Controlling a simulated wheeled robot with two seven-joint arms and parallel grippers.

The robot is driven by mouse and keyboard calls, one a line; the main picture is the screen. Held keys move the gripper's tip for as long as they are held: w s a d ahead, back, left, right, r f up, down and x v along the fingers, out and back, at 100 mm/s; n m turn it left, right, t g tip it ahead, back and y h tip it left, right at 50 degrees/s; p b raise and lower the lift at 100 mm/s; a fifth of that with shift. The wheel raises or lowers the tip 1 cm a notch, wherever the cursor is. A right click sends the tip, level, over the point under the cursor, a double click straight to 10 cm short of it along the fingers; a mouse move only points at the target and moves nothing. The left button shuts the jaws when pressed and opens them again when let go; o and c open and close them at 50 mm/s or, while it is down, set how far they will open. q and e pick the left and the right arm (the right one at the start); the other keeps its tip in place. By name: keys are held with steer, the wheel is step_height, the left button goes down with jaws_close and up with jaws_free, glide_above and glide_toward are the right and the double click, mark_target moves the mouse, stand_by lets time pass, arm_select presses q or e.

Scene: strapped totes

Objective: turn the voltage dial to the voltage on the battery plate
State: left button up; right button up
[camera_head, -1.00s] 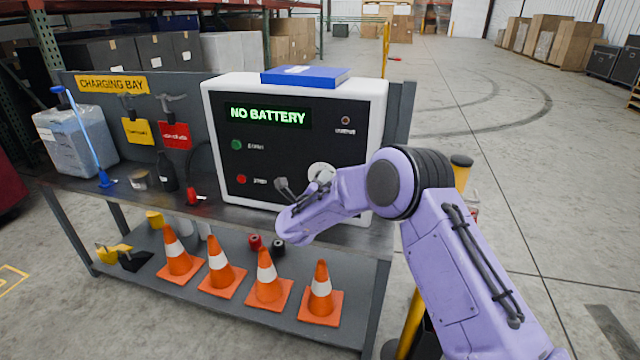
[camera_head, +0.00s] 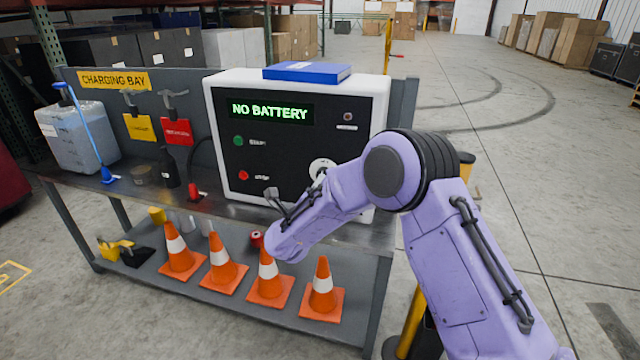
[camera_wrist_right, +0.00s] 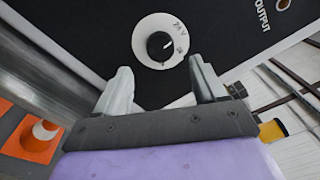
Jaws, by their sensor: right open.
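The charger (camera_head: 228,165) is a white-framed box with a black front, standing on the bench; its display (camera_head: 270,110) reads "NO BATTERY". Its voltage dial (camera_head: 322,167) is a white disc, partly hidden by my right arm in the head view. In the right wrist view the dial (camera_wrist_right: 146,50) shows whole, with a black centre knob, a white pointer line and a marking that looks like "24 V". My right gripper (camera_wrist_right: 163,82) is open and empty, its fingers short of the dial and pointing toward it. No battery plate can be made out. My left gripper is out of view.
A blue flat box (camera_head: 307,71) lies on the charger. A red-tipped cable plug (camera_head: 194,190), a dark bottle (camera_head: 168,168) and a jug (camera_head: 75,140) stand left on the bench. Several orange cones (camera_head: 322,290) fill the lower shelf. A yellow post stands right of the bench.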

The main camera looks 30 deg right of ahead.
steer(key=v, duration=0.4)
stand_by(0.3)
steer(key=s+a+f+n+g+y+p, duration=0.1)
steer(key=s+a+f+n+y+p, duration=0.1)
steer(key=s+f+n+y, duration=0.5)
steer(key=s+a+f+n+y+p, duration=0.1)
steer(key=s+a+f+n+p, duration=0.3)
steer(key=f+n, duration=0.75)
steer(key=s+d+f+n+g+y+p, duration=0.1)
steer(key=s+f+n+g+p, duration=0.1)
steer(key=s, duration=1.2)
steer(key=s+d+f+n+g+y+p, duration=0.1)
steer(key=s+n+g, duration=0.4)
steer(key=s, duration=1)
step_height(320, 180, down, 3)
steer(key=shift+r+n+g+p, duration=0.25)
steer(key=shift+n+p, duration=0.25)
steer(key=shift+n, duration=0.25)
